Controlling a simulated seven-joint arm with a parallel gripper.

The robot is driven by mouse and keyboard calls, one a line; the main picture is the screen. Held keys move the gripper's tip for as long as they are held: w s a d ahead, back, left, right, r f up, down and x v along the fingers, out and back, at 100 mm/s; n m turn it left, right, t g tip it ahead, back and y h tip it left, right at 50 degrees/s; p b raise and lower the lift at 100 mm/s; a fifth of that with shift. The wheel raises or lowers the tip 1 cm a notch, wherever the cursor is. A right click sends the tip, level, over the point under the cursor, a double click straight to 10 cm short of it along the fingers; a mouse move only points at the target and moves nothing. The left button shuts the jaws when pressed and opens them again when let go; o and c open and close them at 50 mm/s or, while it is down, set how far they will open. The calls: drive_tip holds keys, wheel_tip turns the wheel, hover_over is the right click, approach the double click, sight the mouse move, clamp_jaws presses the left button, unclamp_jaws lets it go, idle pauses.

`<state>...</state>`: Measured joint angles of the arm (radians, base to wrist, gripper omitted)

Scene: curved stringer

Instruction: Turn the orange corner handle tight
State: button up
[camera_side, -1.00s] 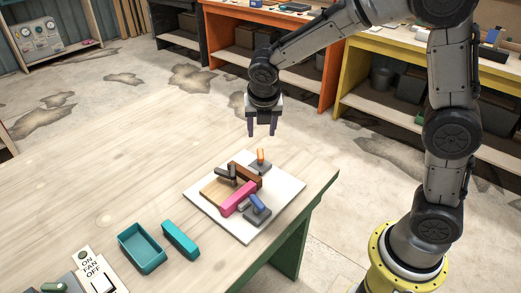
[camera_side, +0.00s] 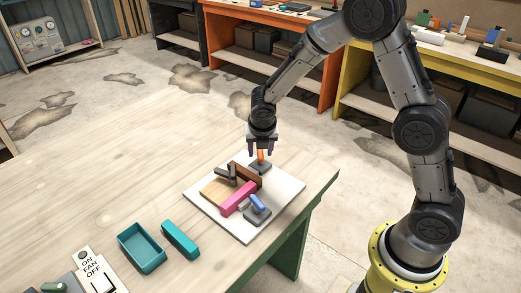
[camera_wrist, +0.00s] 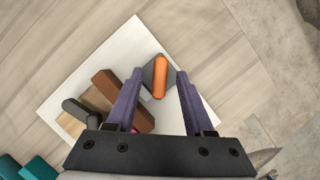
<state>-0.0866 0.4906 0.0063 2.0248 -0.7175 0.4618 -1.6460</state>
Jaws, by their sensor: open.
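The orange corner handle (camera_wrist: 160,76) sits on a dark grey block at the far corner of a white board (camera_side: 289,193). In the wrist view it lies between the two purple fingers of my gripper (camera_wrist: 157,84), with a gap on each side. In the side view my gripper (camera_side: 261,151) is low over the orange handle (camera_side: 261,157), pointing down, and its fingers partly hide the handle. The gripper is open and holds nothing. I cannot tell whether the fingertips reach down to the grey block (camera_side: 259,168).
On the board are a brown bar (camera_side: 246,174), a pink bar (camera_side: 238,199), a dark grey lever (camera_side: 226,174) and a blue handle (camera_side: 257,202). A teal tray (camera_side: 142,248), a teal lid (camera_side: 180,240) and a switch panel (camera_side: 95,275) stand at the front left. The table's left side is clear.

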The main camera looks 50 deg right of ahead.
clamp_jaws()
drive_tip(key=shift+m, duration=0.3)
drive_tip(key=m+g, duration=0.1)
drive_tip(key=m, duration=0.2)
drive_tip(key=m+g+h, duration=0.1)
drive_tip(key=m, duration=0.2)
drive_tip(key=shift+w+a, duration=0.15)
drive_tip(key=m+g, duration=0.1)
drive_tip(key=m, duration=0.2)
drive_tip(key=m+g, duration=0.2)
drive_tip(key=m, duration=0.2)
drive_tip(key=shift+w, duration=0.2)
drive_tip(key=m+g+y, duration=0.1)
drive_tip(key=m, duration=0.3)
drive_tip(key=shift+w, duration=0.1)
drive_tip(key=m, duration=0.1)
drive_tip(key=m+y, duration=0.1)
drive_tip(key=m, duration=0.1)
drive_tip(key=m+g, duration=0.1)
drive_tip(key=shift+d+m, duration=0.25)
drive_tip(key=shift+m, duration=0.05)
drive_tip(key=m+y, duration=0.1)
drive_tip(key=m, duration=0.2)
drive_tip(key=shift+d+m+g+y, duration=0.1)
drive_tip(key=shift+m+g+y, duration=0.2)
drive_tip(key=shift+g+y, duration=0.1)
drive_tip(key=shift+d+m+y, duration=0.1)
drive_tip(key=shift+m+y, duration=0.7)
drive_tip(key=shift+m, duration=1.3)
